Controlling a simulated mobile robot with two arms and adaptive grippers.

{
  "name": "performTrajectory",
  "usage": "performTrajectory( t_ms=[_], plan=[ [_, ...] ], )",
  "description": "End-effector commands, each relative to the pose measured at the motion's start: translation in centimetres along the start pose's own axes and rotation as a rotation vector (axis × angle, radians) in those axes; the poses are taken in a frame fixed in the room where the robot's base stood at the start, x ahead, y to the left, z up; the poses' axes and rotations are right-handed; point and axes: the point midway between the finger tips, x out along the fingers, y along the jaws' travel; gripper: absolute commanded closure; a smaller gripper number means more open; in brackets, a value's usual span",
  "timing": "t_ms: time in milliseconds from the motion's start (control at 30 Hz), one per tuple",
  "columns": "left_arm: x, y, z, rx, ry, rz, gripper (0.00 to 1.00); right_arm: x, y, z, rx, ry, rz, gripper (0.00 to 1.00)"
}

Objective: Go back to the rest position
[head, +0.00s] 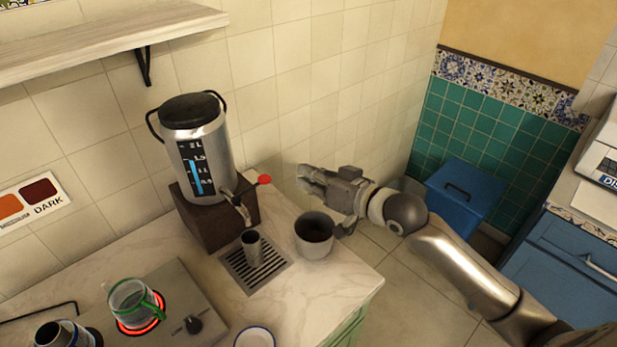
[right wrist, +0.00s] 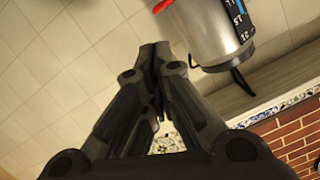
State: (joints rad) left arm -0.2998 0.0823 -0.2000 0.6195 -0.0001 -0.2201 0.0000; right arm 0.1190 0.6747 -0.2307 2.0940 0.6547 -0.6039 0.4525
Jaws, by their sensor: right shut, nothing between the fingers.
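My right gripper (head: 322,184) is in the air to the right of the samovar (head: 205,150), above and behind the grey pot (head: 314,234) at the counter's right end. It is shut and empty; its closed fingers also show in the right wrist view (right wrist: 154,70). A dark metal cup (head: 252,245) stands upright on the drip grate (head: 270,269) below the tap. My left gripper is not in view.
A glass teapot (head: 134,303) with a green handle sits on a glowing red burner of the hob (head: 178,302). A wooden shelf (head: 100,30) juts from the wall at upper left. A blue bin (head: 462,193) stands on the floor beyond my right arm. Free air surrounds the gripper.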

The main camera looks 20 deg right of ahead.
Motion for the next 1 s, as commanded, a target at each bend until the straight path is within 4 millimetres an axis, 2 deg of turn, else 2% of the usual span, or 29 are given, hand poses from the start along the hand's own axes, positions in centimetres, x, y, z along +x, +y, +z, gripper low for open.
performTrajectory(
  t_ms=[400,500,567,667,700,800,900,1000],
  plan=[
    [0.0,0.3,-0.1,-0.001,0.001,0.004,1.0,0.0,0.0,0.0,0.0,0.0,0.0,1.0],
    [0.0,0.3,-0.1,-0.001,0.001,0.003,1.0,-0.1,-0.2,1.3,-0.005,-0.025,0.01,1.0],
    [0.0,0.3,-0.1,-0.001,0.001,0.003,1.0,-0.4,-0.4,3.3,-0.017,-0.067,0.028,1.0],
    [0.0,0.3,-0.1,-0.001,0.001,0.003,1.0,-1.9,-0.9,8.8,-0.054,-0.186,0.083,1.0],
    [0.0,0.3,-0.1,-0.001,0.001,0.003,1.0,-2.9,-1.1,11.4,-0.073,-0.251,0.114,1.0],
    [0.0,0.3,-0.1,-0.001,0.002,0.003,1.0,-6.4,-1.4,17.3,-0.115,-0.415,0.199,1.0],
    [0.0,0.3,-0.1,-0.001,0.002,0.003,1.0,-9.9,-1.4,21.3,-0.141,-0.556,0.269,1.0],
    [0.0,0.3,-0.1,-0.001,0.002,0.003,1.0,-13.3,-1.6,24.3,-0.15,-0.676,0.326,1.0]
  ],
)
